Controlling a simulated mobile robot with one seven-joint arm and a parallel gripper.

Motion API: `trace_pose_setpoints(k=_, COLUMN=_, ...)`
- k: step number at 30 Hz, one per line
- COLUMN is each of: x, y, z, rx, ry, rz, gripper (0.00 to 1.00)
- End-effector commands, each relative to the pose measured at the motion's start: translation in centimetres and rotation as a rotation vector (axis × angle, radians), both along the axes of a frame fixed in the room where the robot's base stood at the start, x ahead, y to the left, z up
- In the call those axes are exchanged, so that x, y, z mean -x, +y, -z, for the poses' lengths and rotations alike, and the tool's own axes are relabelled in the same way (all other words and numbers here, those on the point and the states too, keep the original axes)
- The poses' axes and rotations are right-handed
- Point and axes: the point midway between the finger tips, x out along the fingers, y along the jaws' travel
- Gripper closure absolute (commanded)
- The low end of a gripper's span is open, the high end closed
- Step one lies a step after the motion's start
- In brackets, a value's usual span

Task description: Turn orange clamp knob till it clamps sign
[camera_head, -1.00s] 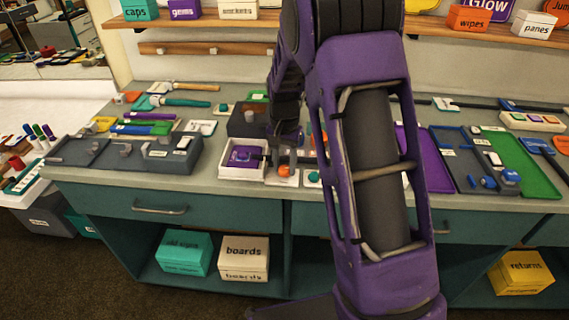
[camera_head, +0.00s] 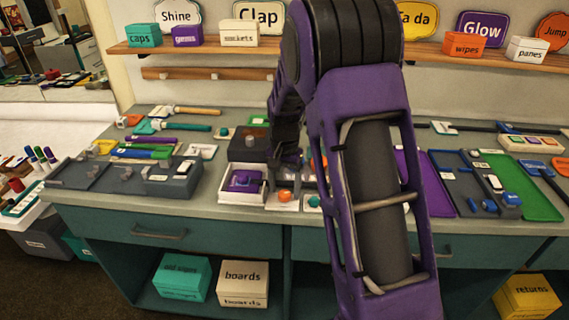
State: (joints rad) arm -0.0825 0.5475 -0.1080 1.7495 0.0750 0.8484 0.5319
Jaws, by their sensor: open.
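A small orange knob (camera_head: 285,196) sits on a pale base near the front edge of the counter, just right of a white box with a purple block (camera_head: 242,182). My gripper (camera_head: 287,180) is open and points down close behind and above the knob. I cannot tell whether its fingers touch anything. My purple arm hides the counter to the right of the knob. No sign is clearly visible in a clamp at the knob. Signs reading Shine (camera_head: 178,16), Clap (camera_head: 259,15) and Glow (camera_head: 482,28) stand above the shelf.
A teal knob (camera_head: 314,201) is close right of the orange one. A dark box (camera_head: 249,146) stands behind. A grey tray (camera_head: 125,178) and several tools lie at left; a green tray (camera_head: 528,190) lies at right. A wooden shelf (camera_head: 365,55) crosses the wall.

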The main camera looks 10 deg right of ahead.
Motion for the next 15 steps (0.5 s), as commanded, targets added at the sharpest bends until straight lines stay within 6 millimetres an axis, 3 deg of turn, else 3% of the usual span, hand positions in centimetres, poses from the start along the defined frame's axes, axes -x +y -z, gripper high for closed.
trace_pose_setpoints(k=15, x=-0.1, y=0.0, z=-12.0, rx=0.0, ry=-0.005, rz=0.0, gripper=0.28)
